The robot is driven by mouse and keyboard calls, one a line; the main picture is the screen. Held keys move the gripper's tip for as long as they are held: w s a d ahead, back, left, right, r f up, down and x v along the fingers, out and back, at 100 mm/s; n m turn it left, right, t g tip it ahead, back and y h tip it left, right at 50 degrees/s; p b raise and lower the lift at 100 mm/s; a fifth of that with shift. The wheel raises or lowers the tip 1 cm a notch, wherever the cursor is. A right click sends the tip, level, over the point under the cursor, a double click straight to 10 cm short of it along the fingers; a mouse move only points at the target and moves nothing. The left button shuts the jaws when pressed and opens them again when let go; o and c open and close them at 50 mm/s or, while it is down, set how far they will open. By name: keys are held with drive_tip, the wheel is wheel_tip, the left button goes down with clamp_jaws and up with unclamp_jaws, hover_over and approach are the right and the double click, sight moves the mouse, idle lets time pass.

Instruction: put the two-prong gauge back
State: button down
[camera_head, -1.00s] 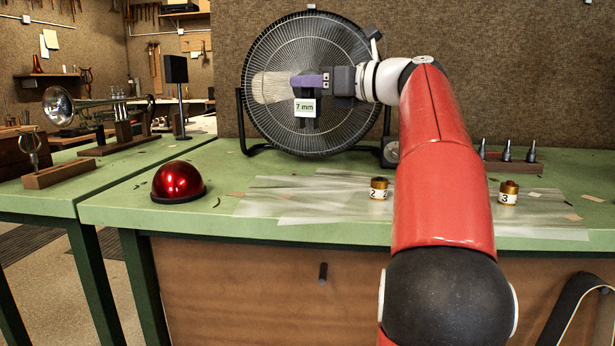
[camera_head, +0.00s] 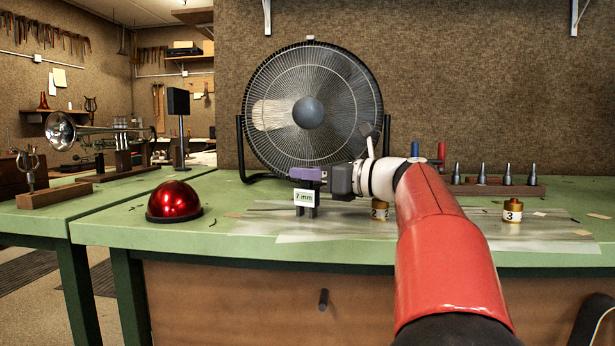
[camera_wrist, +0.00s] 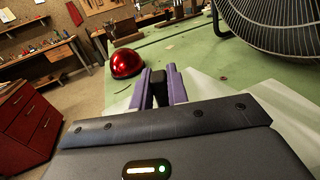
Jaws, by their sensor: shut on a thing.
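The two-prong gauge (camera_head: 305,212) is a small dark piece with a white "7 mm" label, seen low in front of the fan in the head view. Its prongs point down, close over the bench top; I cannot tell whether they touch it. My gripper (camera_head: 303,174), with purple fingers, is shut on the gauge's upper end, reaching in from the right. In the wrist view the dark top of the gauge (camera_wrist: 158,88) sits between the purple fingers, and its lower part is hidden.
A red dome (camera_head: 174,201) stands to the left on the green bench (camera_head: 120,226). A large fan (camera_head: 312,110) stands behind. Brass cylinders marked 2 (camera_head: 380,212) and 3 (camera_head: 513,211) are to the right; my arm partly covers the first. A rack (camera_head: 490,188) holds several grey cones.

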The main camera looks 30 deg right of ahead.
drive_tip(key=shift+f, duration=0.1)
drive_tip(key=c, duration=1.4)
unclamp_jaws()
drive_tip(key=shift+o, duration=0.2)
drive_tip(key=shift+s+d, duration=0.1)
drive_tip(key=v, duration=1.1)
drive_tip(key=shift+s+d+p, duration=0.25)
drive_tip(key=shift+s+p, duration=0.1)
drive_tip(key=shift+p, duration=0.05)
